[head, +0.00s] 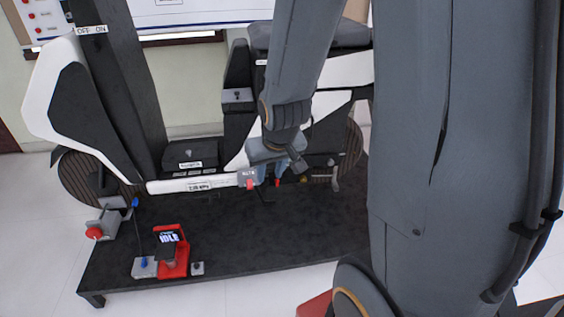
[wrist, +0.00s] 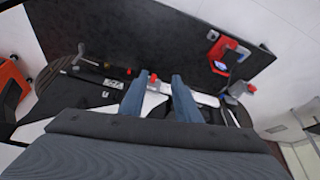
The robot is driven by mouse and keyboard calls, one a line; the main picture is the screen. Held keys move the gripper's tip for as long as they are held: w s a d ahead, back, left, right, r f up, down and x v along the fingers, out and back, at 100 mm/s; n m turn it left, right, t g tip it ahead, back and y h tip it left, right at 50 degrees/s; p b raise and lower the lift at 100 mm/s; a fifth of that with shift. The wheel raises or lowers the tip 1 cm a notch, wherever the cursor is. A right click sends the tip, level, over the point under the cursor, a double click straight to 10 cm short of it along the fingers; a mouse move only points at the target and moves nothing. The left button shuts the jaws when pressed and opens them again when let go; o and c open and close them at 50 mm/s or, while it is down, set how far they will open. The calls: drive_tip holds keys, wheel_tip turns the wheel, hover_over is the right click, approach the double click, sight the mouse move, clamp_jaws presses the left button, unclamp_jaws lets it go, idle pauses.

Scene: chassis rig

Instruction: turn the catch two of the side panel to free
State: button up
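A motorcycle-like rig has white side bodywork (head: 330,75) and a low white bar (head: 205,183), which also shows in the wrist view (wrist: 206,99). I cannot tell which part is the side panel. A small red piece (head: 250,184) sits under a grey tag at the bar's right end. A second red piece (head: 277,183) is just right of it. I cannot tell which, if either, is catch two. My gripper (head: 271,178) points down beside these pieces. In the wrist view its two blue-grey fingers (wrist: 158,85) are apart, with a red piece (wrist: 153,77) showing between them, apparently beyond the tips.
The rig stands on a low black platform (head: 240,230). A red device with a screen reading IDLE (head: 168,238) is at front left, beside a blue-handled lever (head: 143,266). A red knob on a grey block (head: 94,233) is at far left. The platform's middle front is clear.

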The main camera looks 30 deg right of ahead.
drive_tip(key=w+d+f+m+t+h+b, duration=0.1)
drive_tip(key=w+d+f+t+h+b, duration=0.1)
drive_tip(key=w+d+f+t+b, duration=0.6)
drive_tip(key=w+d+f+m+t+h+b, duration=0.15)
drive_tip(key=w+d+f+t+b, duration=0.35)
drive_tip(key=w+d+f+b, duration=0.6)
drive_tip(key=a+b+x, duration=0.2)
drive_tip(key=b+x, duration=0.3)
drive_tip(key=x, duration=0.5)
drive_tip(key=shift+w+f+h, duration=0.25)
drive_tip(key=shift+w+h, duration=0.2)
drive_tip(key=shift+w, duration=0.05)
clamp_jaws()
